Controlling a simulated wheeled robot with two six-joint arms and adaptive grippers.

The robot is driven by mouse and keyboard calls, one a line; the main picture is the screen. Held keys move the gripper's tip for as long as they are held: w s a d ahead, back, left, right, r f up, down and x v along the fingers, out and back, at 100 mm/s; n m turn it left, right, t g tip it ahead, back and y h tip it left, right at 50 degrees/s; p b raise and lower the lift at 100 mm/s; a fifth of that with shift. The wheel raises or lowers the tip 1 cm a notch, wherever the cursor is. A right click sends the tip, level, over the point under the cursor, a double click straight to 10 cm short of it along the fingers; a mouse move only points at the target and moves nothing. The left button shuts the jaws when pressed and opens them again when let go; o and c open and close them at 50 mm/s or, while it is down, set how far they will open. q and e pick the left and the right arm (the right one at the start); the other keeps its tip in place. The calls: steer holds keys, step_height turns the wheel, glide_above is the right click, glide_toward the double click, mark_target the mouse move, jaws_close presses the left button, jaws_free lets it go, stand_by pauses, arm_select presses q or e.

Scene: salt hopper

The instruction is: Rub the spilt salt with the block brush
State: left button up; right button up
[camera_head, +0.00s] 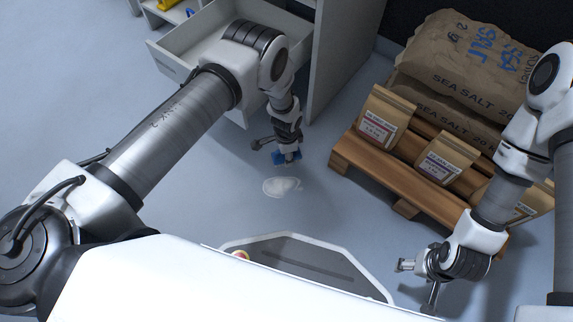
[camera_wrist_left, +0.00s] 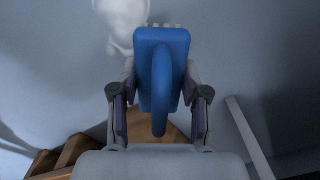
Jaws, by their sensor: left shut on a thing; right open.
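The spilt salt (camera_head: 281,187) is a small white patch on the grey-blue floor, in front of the open drawer. It also shows at the top of the left wrist view (camera_wrist_left: 122,18). My left gripper (camera_head: 283,147) is shut on the block brush (camera_head: 287,157), just behind the salt patch in the head view. In the left wrist view the brush has a blue body (camera_wrist_left: 160,40) and blue handle, with pale bristle ends along its far edge. I cannot tell whether the bristles touch the floor. My right gripper (camera_head: 416,287) is open and empty, at the lower right.
A wooden pallet (camera_head: 403,208) on the right bears large sea salt sacks (camera_head: 465,65) and several small paper bags (camera_head: 383,118). An open drawer (camera_head: 170,62) of a grey cabinet stands behind my left arm. The floor left of the salt is clear.

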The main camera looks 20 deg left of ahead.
arm_select(q)
steer(key=b, duration=0.5)
glide_above(287, 170)
steer(key=shift+f, duration=3.05)
steer(key=shift+f+b, duration=0.9)
steer(key=shift+f, duration=0.15)
